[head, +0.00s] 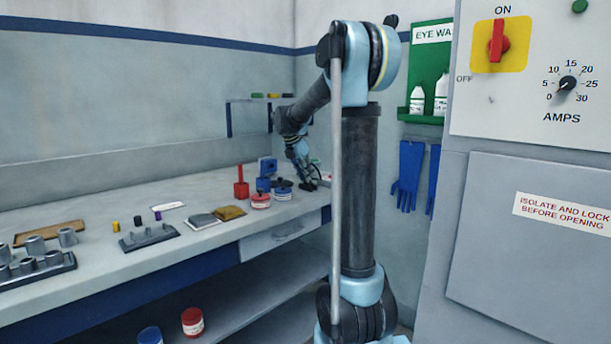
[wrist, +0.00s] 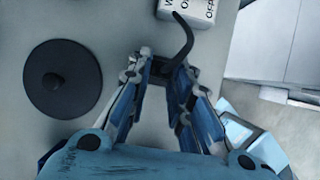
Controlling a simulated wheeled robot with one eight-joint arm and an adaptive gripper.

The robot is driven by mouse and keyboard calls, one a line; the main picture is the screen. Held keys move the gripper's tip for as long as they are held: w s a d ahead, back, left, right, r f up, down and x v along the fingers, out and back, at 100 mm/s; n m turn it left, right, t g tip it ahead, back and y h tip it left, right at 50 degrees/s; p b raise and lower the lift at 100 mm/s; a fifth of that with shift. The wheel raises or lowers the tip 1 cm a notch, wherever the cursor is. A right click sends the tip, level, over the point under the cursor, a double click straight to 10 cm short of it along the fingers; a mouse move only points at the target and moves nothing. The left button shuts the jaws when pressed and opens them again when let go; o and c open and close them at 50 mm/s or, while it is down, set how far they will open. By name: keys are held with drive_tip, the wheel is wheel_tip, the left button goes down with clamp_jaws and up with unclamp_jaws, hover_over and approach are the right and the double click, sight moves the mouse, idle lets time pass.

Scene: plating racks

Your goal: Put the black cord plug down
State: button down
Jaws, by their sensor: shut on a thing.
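My gripper (wrist: 163,66) is shut on the black cord plug (wrist: 185,38) low over the grey worktop. The plug's curved black cord sticks out past the fingertips, towards a white block with black lettering (wrist: 195,10). The plug's body is mostly hidden between the fingers. I cannot tell if it touches the worktop. In the head view my gripper (head: 306,176) is small and dark at the far right end of the bench (head: 225,235), and the plug cannot be told apart from it.
A round dark lid with a knob (wrist: 62,80) is left of my gripper in the wrist view. A red-and-white jar (head: 261,201), blue container (head: 263,185) and red post (head: 241,185) stand nearby. Blue gloves (head: 408,175) hang right. Bare worktop lies between lid and gripper.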

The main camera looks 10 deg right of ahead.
drive_tip(key=shift+f, duration=0.15)
drive_tip(key=c, duration=1.5)
unclamp_jaws()
drive_tip(key=shift+o, duration=0.2)
drive_tip(key=shift+a+r, duration=0.1)
drive_tip(key=shift+r, duration=0.45)
drive_tip(key=v, duration=1.1)
drive_tip(key=shift+s+r, duration=0.15)
drive_tip(key=shift+r, duration=0.05)
drive_tip(key=s+d+f+m+y, duration=0.1)
drive_tip(key=s+d+f+m, duration=0.1)
drive_tip(key=s+f+m, duration=0.35)
drive_tip(key=s+d+f+m, duration=0.2)
drive_tip(key=s+m, duration=0.1)
drive_tip(key=s, duration=0.6)
drive_tip(key=s+d+f+m+y, duration=0.1)
drive_tip(key=s+f+m, duration=0.3)
drive_tip(key=s, duration=0.3)
drive_tip(key=s+f+m+y, duration=0.2)
drive_tip(key=s+f+m, duration=1)
drive_tip(key=s+f, duration=0.6)
drive_tip(key=shift+s+f+g, duration=0.35)
drive_tip(key=shift+s+g, duration=0.05)
